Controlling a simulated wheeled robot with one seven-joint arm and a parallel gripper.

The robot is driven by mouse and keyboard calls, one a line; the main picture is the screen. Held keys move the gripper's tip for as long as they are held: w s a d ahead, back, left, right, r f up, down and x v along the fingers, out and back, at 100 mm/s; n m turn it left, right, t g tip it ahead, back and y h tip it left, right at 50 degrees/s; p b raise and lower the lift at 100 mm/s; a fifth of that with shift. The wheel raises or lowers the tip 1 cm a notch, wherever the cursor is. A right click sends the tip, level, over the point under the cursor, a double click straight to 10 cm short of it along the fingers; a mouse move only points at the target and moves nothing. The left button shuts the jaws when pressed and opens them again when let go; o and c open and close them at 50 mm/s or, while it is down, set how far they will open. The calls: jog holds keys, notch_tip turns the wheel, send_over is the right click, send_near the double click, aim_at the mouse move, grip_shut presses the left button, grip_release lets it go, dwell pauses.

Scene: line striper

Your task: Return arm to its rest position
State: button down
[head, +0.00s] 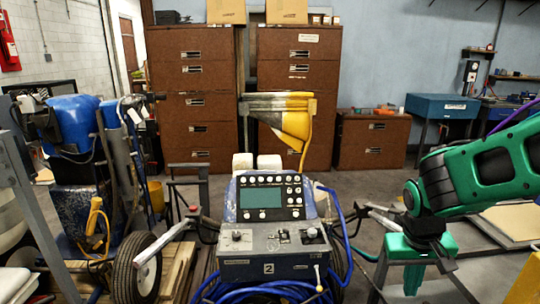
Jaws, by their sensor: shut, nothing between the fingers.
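My green and black arm (490,165) reaches in from the right edge in the head view. Its wrist bends downward at its left end. My gripper (445,264) is small and dark at the lower end of the wrist, shut and empty. It hangs to the right of the line striper's control panel (268,198), apart from it. A green piece with leg-like parts (397,250) shows just behind or beside the gripper; I cannot tell how they relate in depth.
The line striper's lower box (268,252), marked 2, stands front centre with blue hose (265,293) below. A blue machine (75,125) stands left. Brown cabinets (197,90) line the back wall. A blue workbench (442,106) is back right. Grey floor (375,185) lies open between.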

jog(key=s+d+r+m+y, duration=0.1)
jog(key=s+d, duration=0.3)
jog(key=s, duration=0.4)
jog(key=s+d+r+m+g+y, duration=0.1)
jog(key=s+d+r+m, duration=0.2)
jog(key=s, duration=0.5)
jog(key=shift+d+r, duration=0.8)
jog(key=shift+r, duration=0.05)
